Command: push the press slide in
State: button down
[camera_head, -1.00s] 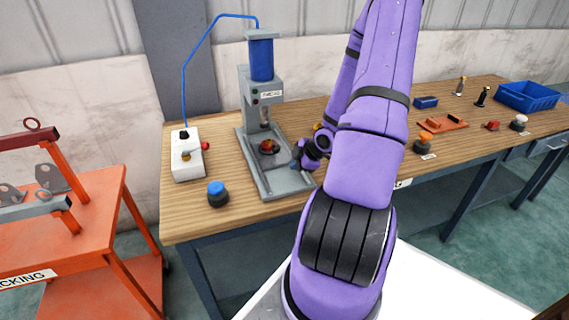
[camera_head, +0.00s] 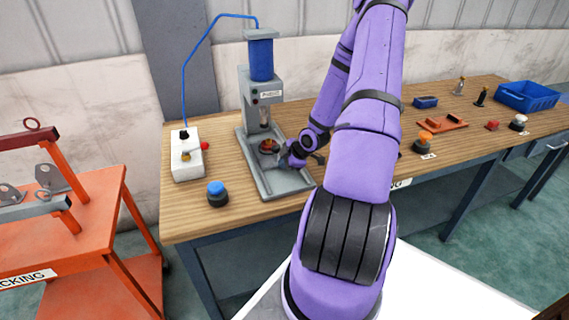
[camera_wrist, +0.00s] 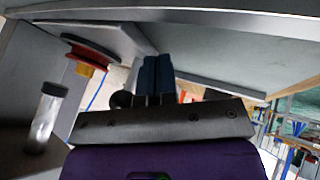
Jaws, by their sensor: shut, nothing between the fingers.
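The grey press (camera_head: 247,92) with its blue cylinder (camera_head: 262,60) stands on the wooden bench. Its low slide (camera_head: 266,180) reaches toward the bench's front edge. A red and orange round part (camera_head: 268,145) sits on the slide under the silver ram (camera_head: 264,116). My gripper (camera_head: 283,160) is shut and empty, low over the slide, just right of the round part. In the wrist view the fingers (camera_wrist: 156,72) are together near a grey plate edge, contact unclear. The red part (camera_wrist: 89,49) and ram (camera_wrist: 45,118) show to their left.
A white control box (camera_head: 187,158) and a blue-topped button (camera_head: 217,194) stand left of the press. A blue hose runs above. An orange cart (camera_head: 90,205) is at left. Small parts and a blue bin (camera_head: 527,96) lie along the bench to the right.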

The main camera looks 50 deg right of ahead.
jog(key=w+d, duration=0.2)
jog(key=w, duration=0.2)
jog(key=shift+w+d, duration=0.25)
jog(key=shift+d, duration=0.15)
jog(key=shift+w+d, duration=0.25)
jog(key=shift+w, duration=0.15)
jog(key=shift+r, duration=0.1)
